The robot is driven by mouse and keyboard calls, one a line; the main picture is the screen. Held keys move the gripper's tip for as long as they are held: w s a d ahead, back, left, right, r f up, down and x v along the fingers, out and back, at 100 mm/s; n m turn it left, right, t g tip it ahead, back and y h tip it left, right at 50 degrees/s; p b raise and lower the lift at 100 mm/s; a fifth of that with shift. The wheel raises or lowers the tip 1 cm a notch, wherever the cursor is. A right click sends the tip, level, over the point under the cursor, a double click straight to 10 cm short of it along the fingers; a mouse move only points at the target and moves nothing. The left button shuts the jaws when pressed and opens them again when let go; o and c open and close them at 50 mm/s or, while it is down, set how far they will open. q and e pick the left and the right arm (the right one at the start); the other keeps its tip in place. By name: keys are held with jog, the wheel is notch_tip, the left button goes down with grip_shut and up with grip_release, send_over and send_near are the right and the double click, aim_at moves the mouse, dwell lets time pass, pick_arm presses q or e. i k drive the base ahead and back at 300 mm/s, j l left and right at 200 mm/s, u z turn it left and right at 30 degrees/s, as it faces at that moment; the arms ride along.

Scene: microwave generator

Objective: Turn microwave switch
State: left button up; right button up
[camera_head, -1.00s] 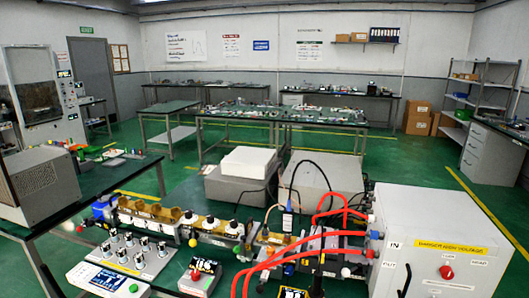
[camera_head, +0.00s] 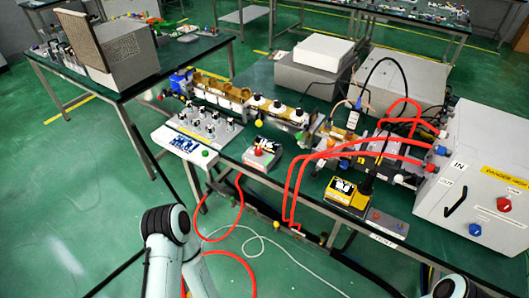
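The large white cabinet (camera_head: 478,180) stands at the right end of the bench, with a yellow warning label on its front. Its front carries a red knob (camera_head: 504,204), a blue knob (camera_head: 475,229) and a black handle (camera_head: 455,202). A small box with a red button (camera_head: 257,151) sits near the bench's front edge. A white control panel (camera_head: 197,134) with several knobs and a small screen is left of it. I cannot tell which of these is the microwave switch. Parts of my arms show at the bottom, but neither gripper is in view.
Red hoses (camera_head: 330,153) run from the cabinet across the bench and loop down to the floor. A yellow-and-black device (camera_head: 347,194) stands near the front edge. White and grey boxes (camera_head: 315,55) stand behind. The green floor (camera_head: 80,200) at the left is clear.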

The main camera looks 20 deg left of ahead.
aim_at(258, 151)
jog(key=i+l, duration=0.45)
jog(key=l+u, duration=0.1)
jog(key=u, duration=0.3)
jog(key=i+l+u, duration=0.15)
jog(key=u, duration=0.3)
jog(key=l+u, duration=0.1)
jog(key=u, duration=0.3)
